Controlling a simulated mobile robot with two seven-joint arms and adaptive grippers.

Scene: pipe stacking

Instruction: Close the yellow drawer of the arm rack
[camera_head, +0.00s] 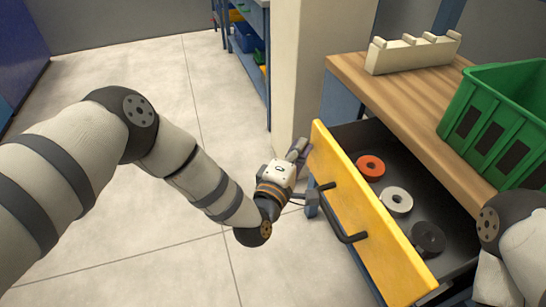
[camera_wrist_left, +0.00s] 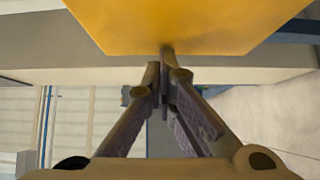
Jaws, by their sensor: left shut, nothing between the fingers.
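The yellow drawer (camera_head: 370,235) of the wooden-topped rack (camera_head: 375,85) is pulled open, and its dark inside shows. A black bar handle (camera_head: 343,222) is on its front. My left gripper (camera_head: 298,150) is shut and empty beside the far end of the drawer front. In the left wrist view the closed fingers (camera_wrist_left: 164,70) point at the lower edge of the yellow front (camera_wrist_left: 190,25). The tips overlap that edge, but I cannot tell whether they touch it. My right gripper is out of view; only part of the right arm shows at the lower right.
An orange ring (camera_head: 371,166), a white ring (camera_head: 397,200) and a black ring (camera_head: 428,237) lie in the drawer. A green crate (camera_head: 500,120) and a cream pegged block (camera_head: 412,54) stand on the top. A pale pillar (camera_head: 310,60) is behind the gripper. The floor at left is clear.

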